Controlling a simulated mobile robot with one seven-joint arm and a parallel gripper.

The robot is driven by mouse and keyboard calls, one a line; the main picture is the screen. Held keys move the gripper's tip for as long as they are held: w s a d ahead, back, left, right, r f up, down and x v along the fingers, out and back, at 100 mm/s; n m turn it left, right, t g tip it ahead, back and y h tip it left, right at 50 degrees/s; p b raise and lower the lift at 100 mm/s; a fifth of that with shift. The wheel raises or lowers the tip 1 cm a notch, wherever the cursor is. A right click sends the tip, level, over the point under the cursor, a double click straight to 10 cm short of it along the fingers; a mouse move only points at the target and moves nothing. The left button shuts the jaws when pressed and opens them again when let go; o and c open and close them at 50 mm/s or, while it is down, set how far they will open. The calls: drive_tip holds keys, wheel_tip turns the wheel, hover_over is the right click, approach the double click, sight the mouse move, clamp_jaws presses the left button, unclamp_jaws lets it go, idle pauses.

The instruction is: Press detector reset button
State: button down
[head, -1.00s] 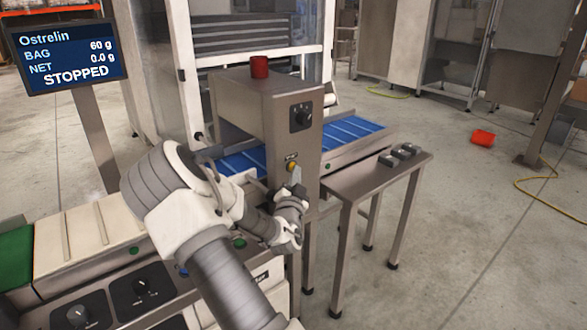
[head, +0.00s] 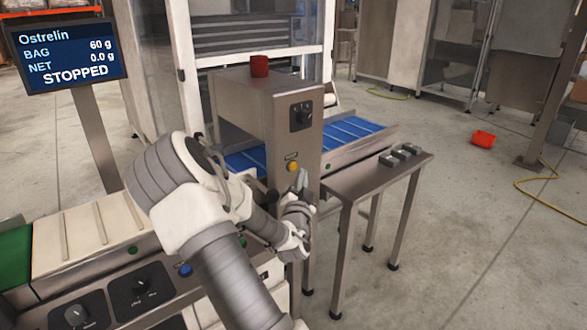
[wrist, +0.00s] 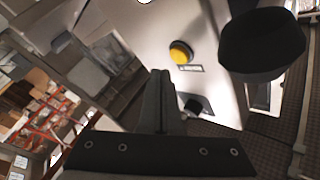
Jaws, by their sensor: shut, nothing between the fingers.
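The yellow reset button (head: 292,166) sits on the front face of the grey metal detector housing (head: 240,105), with a small label above it. In the wrist view the yellow button (wrist: 180,52) shows unobstructed, beyond and slightly right of the fingertips. My gripper (head: 302,178) is just below and right of the button in the head view. Its fingers are together and empty, and they also show closed in the wrist view (wrist: 161,73). A gap shows between fingertips and button in the wrist picture; its depth is hard to judge.
A side table (head: 372,174) holds grey blocks (head: 400,153). The display (head: 67,55) reads STOPPED.

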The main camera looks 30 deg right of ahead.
drive_tip(key=s, duration=0.4)
drive_tip(key=shift+d+b, duration=0.15)
drive_tip(key=shift+b, duration=0.2)
drive_tip(key=shift+s, duration=0.1)
idle(0.6)
